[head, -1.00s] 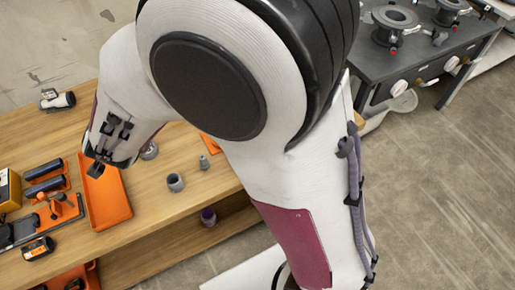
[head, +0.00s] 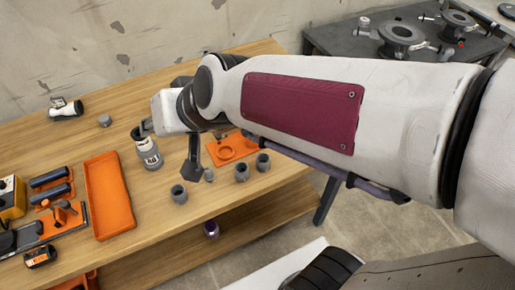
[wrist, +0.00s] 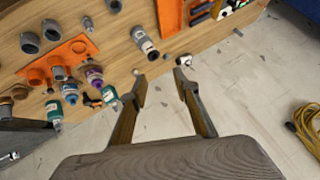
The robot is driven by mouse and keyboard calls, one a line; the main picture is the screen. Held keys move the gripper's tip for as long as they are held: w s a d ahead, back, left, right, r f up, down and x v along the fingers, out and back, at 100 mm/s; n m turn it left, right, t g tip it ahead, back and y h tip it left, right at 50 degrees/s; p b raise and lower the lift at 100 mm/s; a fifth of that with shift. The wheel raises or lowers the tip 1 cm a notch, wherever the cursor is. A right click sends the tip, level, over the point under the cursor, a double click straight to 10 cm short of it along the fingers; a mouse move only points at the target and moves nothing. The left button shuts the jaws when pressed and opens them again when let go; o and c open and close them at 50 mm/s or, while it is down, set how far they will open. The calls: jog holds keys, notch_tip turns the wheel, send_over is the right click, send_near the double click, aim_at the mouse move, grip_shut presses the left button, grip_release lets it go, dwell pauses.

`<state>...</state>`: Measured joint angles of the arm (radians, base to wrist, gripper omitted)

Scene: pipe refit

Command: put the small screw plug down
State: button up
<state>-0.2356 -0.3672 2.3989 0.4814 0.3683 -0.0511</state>
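A small grey piece (head: 208,175) stands on the wooden table between grey cups, and it also shows in the wrist view (wrist: 88,24). It looks like the small screw plug, but it is too small to be sure. My gripper (wrist: 160,84) is open in the wrist view, with its two fingers apart and no object visible between them. In the head view my wrist is above the back part of the table, beside a grey labelled bottle (head: 148,152); my forearm hides some of the table behind it.
Grey cups (head: 178,194) (head: 241,172) (head: 263,163) stand near the front edge. An orange ring plate (head: 228,150) lies behind them. An empty orange tray (head: 110,200) is to the left. A short grey cylinder (head: 104,120) and a white-and-black device (head: 65,110) stand farther back. Bare table lies around them.

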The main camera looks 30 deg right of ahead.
jog(key=s+d+f+n+g+h, duration=0.1)
jog(key=s+d+h, duration=0.3)
jog(key=s+d, duration=0.9)
jog(key=shift+s+d+f+g, duration=0.35)
jog(key=shift+s+f+g, duration=0.35)
jog(key=shift+s, duration=0.45)
